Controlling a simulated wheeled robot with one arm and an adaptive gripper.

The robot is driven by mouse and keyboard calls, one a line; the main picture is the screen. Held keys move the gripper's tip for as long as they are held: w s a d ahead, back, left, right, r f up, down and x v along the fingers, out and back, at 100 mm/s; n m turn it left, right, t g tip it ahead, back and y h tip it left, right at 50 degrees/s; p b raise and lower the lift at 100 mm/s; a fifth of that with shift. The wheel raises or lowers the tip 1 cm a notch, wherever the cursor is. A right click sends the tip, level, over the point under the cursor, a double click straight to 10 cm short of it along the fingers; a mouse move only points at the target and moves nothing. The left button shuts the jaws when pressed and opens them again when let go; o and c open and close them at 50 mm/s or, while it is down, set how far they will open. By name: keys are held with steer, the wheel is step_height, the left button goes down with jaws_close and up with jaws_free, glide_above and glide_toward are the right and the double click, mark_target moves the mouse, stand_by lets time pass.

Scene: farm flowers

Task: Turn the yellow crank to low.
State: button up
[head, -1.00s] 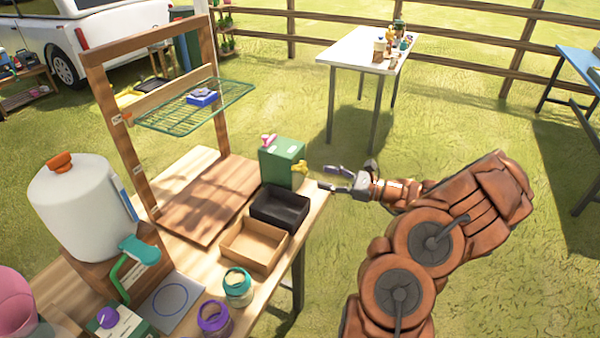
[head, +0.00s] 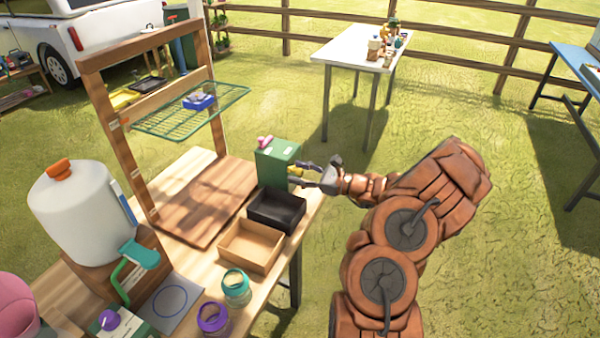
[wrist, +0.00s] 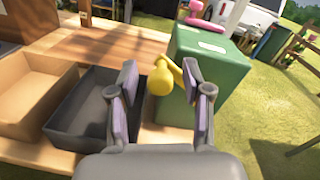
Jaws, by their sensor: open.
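The yellow crank (wrist: 161,80) sticks out from the side of a green box (wrist: 212,75) in the wrist view. The green box (head: 276,163) stands at the far right corner of the wooden table in the head view, with a pink part on top. My gripper (wrist: 161,95) is open, with one finger on each side of the crank's yellow knob. I cannot tell whether a finger touches it. In the head view my gripper (head: 305,177) is at the box's right side and mostly hides the crank. No low marking is readable.
A black tray (head: 254,222) and a cardboard tray (head: 227,246) sit beside the box on the table. A wooden frame with a wire shelf (head: 165,124) stands behind. Jars (head: 236,300) stand near the front edge.

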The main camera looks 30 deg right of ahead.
jaws_close()
stand_by(0.5)
steer(key=shift+f+b, duration=0.15)
steer(key=shift+b, duration=0.25)
